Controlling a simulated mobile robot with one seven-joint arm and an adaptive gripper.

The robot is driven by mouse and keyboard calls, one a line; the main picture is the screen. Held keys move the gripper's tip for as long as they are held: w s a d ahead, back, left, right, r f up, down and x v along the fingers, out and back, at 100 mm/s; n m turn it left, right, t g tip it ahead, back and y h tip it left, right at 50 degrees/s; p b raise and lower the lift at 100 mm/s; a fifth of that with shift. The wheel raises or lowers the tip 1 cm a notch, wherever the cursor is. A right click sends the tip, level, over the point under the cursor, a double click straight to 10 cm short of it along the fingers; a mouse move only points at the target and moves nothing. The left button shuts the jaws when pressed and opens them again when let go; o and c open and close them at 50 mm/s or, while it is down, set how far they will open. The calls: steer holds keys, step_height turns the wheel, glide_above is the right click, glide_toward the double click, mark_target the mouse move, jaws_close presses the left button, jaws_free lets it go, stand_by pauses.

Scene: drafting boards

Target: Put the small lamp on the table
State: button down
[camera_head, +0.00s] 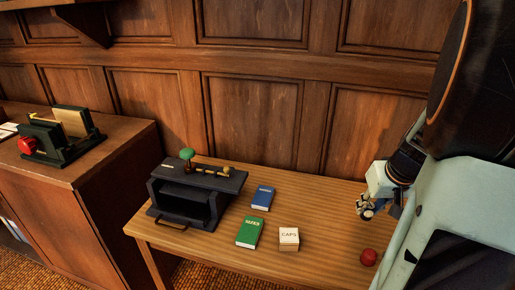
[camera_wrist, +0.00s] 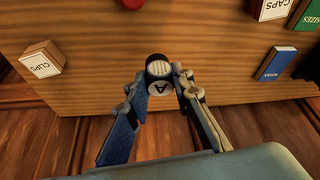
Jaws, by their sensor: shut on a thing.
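My gripper (camera_head: 368,208) is over the right part of the wooden table (camera_head: 320,192). In the wrist view my gripper (camera_wrist: 164,80) is shut on a small dark-and-pale cylinder (camera_wrist: 159,67) marked with an "A". I cannot tell for sure whether this is the small lamp. The head view shows it only as a tiny shape at the fingertips, and its height above the table is unclear. A small green-topped thing on a stem (camera_head: 187,154), lamp-like in shape, stands on the dark open-fronted box (camera_head: 215,180) at the table's left.
The wrist view shows a CLIPS box (camera_wrist: 41,60). A cabinet (camera_head: 80,170) with a dark green stand is at left. Panelled wall behind.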

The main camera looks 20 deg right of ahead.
steer(key=w+f, duration=0.4)
steer(key=w, duration=0.1)
steer(key=w+f, duration=0.2)
steer(key=shift+w+a+f+b, duration=0.25)
steer(key=shift+w+a+b, duration=0.05)
steer(key=shift+w+a, duration=0.1)
steer(key=shift+w+f, duration=0.3)
steer(key=shift+f, duration=0.2)
steer(key=shift+w+f+b, duration=0.1)
steer(key=shift+f+b, duration=0.25)
steer(key=shift+f, duration=1.15)
steer(key=shift+f, duration=0.1)
steer(key=shift+f, duration=0.15)
steer(key=c, duration=1.7)
jaws_free()
steer(key=shift+r, duration=0.2)
